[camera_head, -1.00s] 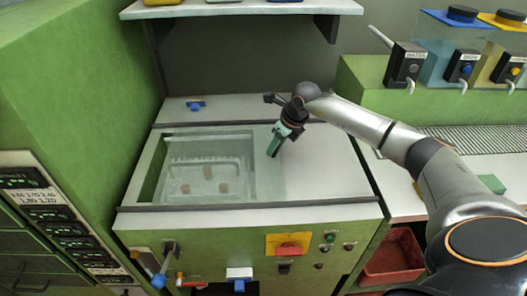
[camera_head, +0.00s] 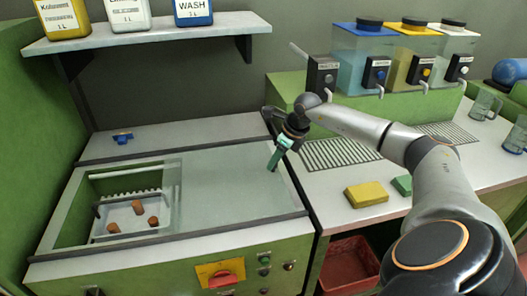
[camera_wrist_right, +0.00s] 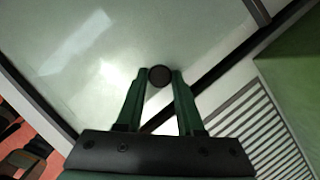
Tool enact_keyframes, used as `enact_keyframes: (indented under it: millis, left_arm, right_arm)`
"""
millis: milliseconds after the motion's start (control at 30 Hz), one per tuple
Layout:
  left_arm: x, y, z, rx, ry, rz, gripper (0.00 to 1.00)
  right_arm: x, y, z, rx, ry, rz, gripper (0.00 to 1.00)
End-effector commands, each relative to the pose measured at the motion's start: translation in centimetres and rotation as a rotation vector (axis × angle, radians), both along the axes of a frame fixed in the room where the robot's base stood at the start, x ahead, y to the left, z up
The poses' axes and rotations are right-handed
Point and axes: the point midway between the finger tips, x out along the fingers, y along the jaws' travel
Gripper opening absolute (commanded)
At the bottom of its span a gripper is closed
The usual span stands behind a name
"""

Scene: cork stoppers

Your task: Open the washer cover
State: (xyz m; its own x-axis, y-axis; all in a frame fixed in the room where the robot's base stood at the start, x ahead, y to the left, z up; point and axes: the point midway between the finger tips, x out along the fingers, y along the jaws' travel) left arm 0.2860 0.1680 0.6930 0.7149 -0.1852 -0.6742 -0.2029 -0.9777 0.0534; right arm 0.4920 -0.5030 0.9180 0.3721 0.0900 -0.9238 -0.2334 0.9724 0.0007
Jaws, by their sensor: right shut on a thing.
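The washer cover (camera_head: 225,180) is a clear sliding pane on top of the green washer (camera_head: 150,262). It lies over the right part of the washer top, and the left part of the basin is uncovered. A tray (camera_head: 163,228) with three brown corks (camera_head: 138,207) shows plainly in that opening. My right gripper (camera_head: 273,166) is at the cover's right end. In the right wrist view its green fingers (camera_wrist_right: 160,80) are shut on the cover's dark round knob (camera_wrist_right: 160,75). My left gripper is not in view.
A yellow sponge (camera_head: 366,194) and a green sponge (camera_head: 402,185) lie on the right counter, near a drain grate (camera_head: 340,153). Dispensers stand behind. A shelf (camera_head: 150,35) with bottles hangs above. A red bin (camera_head: 350,265) sits below the counter.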

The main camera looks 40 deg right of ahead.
Motion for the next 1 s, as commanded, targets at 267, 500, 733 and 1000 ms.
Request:
enact_keyframes:
  millis: [267,500,733,1000]
  left_arm:
    - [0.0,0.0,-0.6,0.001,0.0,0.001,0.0]
    - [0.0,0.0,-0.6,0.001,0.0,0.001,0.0]
    - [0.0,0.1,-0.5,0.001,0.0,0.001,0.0]
    - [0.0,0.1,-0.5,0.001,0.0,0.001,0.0]
  right_arm:
    - [-1.3,-2.2,0.0,-0.003,-0.002,-0.002,0.0]
    - [-1.4,-2.4,0.1,-0.002,-0.003,-0.001,0.0]
    - [-1.3,-2.3,0.1,-0.002,-0.003,-0.001,0.45]
    - [-1.4,-2.3,0.0,-0.001,-0.001,0.0,0.66]
